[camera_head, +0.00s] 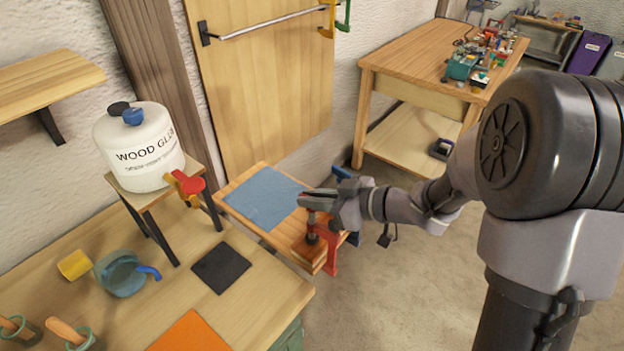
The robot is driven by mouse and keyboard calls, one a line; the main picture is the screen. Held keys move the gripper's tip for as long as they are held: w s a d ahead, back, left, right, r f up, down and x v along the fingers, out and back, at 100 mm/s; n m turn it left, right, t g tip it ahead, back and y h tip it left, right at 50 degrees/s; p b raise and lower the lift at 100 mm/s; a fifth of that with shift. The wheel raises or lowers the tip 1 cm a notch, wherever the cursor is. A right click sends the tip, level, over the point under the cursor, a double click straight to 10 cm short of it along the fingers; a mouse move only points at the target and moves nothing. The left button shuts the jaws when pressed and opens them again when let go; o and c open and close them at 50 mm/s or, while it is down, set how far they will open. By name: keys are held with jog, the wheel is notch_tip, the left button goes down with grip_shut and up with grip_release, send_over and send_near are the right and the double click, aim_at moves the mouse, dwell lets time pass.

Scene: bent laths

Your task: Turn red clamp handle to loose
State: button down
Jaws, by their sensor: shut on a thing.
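A red clamp (331,258) sits at the right corner of a small wooden bench, its red frame showing below my gripper. Its upright screw (311,222) stands above a reddish-brown wooden block (309,252) at the bench's front corner. My gripper (312,199) reaches in from the right and is shut at the top of the screw, where the clamp handle is. The fingers hide most of the handle, so its turn angle cannot be told.
A blue cloth (262,197) lies on the bench, left of my gripper. A blue clamp (341,173) stands behind my gripper. A glue tank (139,147) with a red tap handle (187,183) stands at left. Open floor (390,290) lies right of the bench.

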jog(key=n+g+p, duration=0.2)
jog(key=p, duration=0.2)
jog(key=n+g+y+p, duration=0.1)
jog(key=g+p, duration=0.1)
jog(key=p, duration=0.1)
jog(key=shift+r+n+p, duration=0.35)
jog(key=shift+r+n, duration=0.05)
jog(key=n+g+p, duration=0.2)
jog(key=g+p, duration=0.1)
jog(key=p, duration=0.1)
jog(key=shift+f+n+g, duration=0.15)
jog(key=shift+n+g, duration=0.15)
jog(key=shift+f+n+g+p, duration=0.15)
jog(key=shift+n+g+p, duration=0.8)
jog(key=shift+n+g, duration=0.05)
jog(key=n+g+h, duration=0.1)
jog(key=n+g, duration=0.1)
jog(key=n+g+h, duration=0.1)
jog(key=n+g, duration=0.1)
jog(key=shift+f+p, duration=0.35)
jog(key=shift+p, duration=0.05)
jog(key=shift+n+g+h+b, duration=0.45)
jog(key=shift+n+g+h, duration=0.35)
jog(key=shift+n+g, duration=0.3)
jog(key=shift+r+n+g+h+b, duration=0.1)
jog(key=shift+n+g+h+b, duration=0.25)
jog(key=shift+n+g+h, duration=0.3)
jog(key=shift+r, duration=0.1)
